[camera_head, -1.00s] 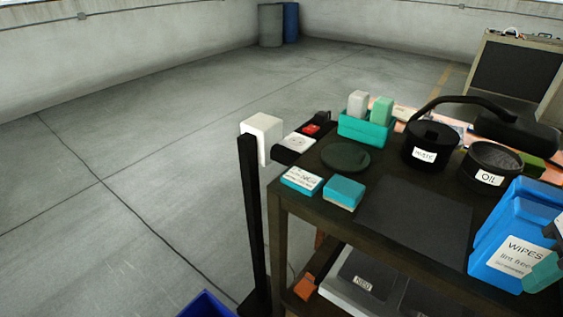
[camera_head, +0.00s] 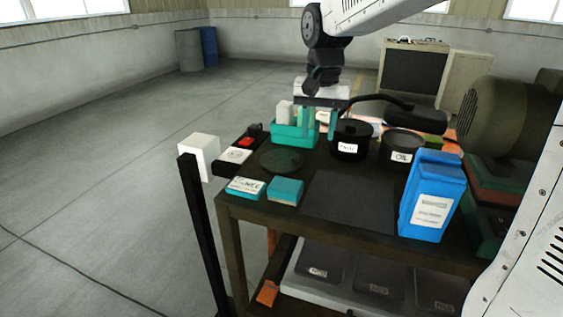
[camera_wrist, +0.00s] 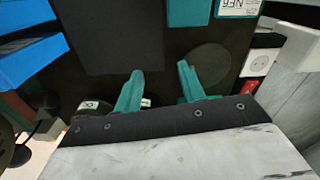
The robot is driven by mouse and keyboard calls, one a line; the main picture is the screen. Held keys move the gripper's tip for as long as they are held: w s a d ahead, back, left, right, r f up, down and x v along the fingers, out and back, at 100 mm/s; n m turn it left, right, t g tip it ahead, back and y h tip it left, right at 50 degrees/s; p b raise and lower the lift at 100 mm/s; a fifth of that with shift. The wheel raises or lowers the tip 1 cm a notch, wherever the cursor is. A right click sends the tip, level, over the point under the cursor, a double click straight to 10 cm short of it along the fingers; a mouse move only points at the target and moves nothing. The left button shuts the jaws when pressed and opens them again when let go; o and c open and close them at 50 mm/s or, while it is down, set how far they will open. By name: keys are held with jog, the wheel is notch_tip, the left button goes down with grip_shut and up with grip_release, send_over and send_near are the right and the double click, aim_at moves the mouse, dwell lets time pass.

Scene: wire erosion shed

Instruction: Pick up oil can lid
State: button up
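A flat, dark green round lid (camera_head: 282,160) lies on the cart top, left of the cans. It shows as a dark disc in the wrist view (camera_wrist: 212,62), just beyond the right-hand finger. The black can labelled OIL (camera_head: 402,153) stands at the back right of the cart, its top rim looking open. My gripper (camera_head: 320,120) has teal fingers pointing down and hangs above the back of the cart, apart from the lid. In the wrist view the fingers (camera_wrist: 158,88) are spread with nothing held between them.
A second black labelled can (camera_head: 350,142) stands left of the oil can. A teal box with upright blocks (camera_head: 293,135) sits behind the lid. Small teal boxes (camera_head: 285,191) lie in front. A dark mat (camera_head: 350,203) and blue wipes packs (camera_head: 432,198) are to the right.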

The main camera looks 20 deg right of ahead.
jog(key=m, duration=0.2)
send_over(296, 156)
jog(key=f, duration=0.4)
jog(key=shift+s+f, duration=0.25)
jog(key=shift+s, duration=0.1)
jog(key=shift+w+f, duration=0.25)
jog(key=shift+f, duration=0.05)
jog(key=f, duration=0.7)
jog(key=shift+w+f, duration=0.25)
grip_shut()
